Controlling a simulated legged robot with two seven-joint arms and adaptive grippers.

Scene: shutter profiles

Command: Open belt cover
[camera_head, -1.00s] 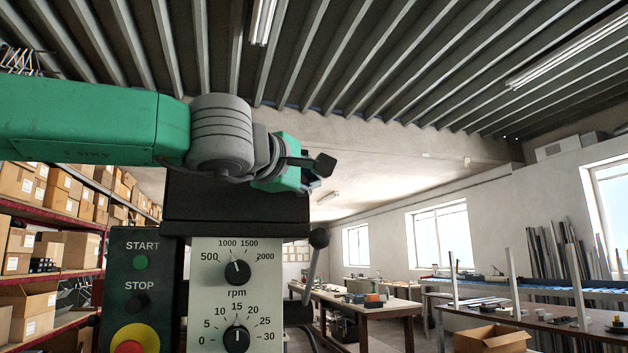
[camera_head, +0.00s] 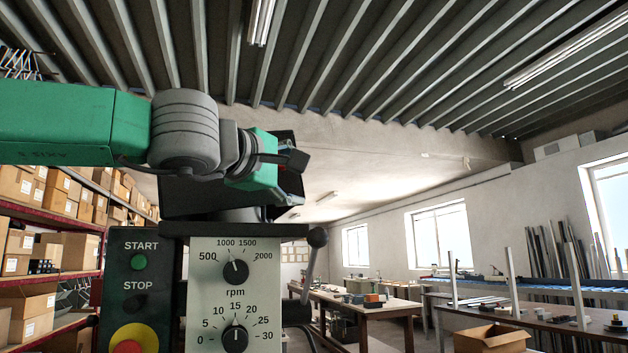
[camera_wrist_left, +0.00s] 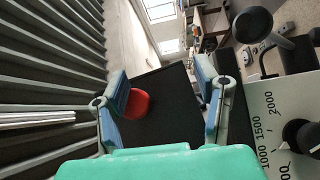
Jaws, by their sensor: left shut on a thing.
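The black belt cover (camera_head: 183,197) sits on top of the drill machine's head. It is tilted up, and a grey round part (camera_head: 236,214) shows in the gap under it. My left gripper (camera_head: 291,163) is at the cover's upper right side, partly hidden by my own wrist. In the left wrist view the two blue-grey fingers (camera_wrist_left: 162,85) stand on either side of the black cover (camera_wrist_left: 165,108). A red knob (camera_wrist_left: 137,103) shows beside the left finger. The gripper is shut on the cover; the exact contact is hard to see. My right gripper is not in view.
Below the cover is the control panel (camera_head: 236,290) with two dials, beside a START/STOP box (camera_head: 138,292). A lever with a round knob (camera_head: 317,238) stands at the right of the head. Shelves with cartons (camera_head: 50,250) are at left, workbenches (camera_head: 365,307) at right.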

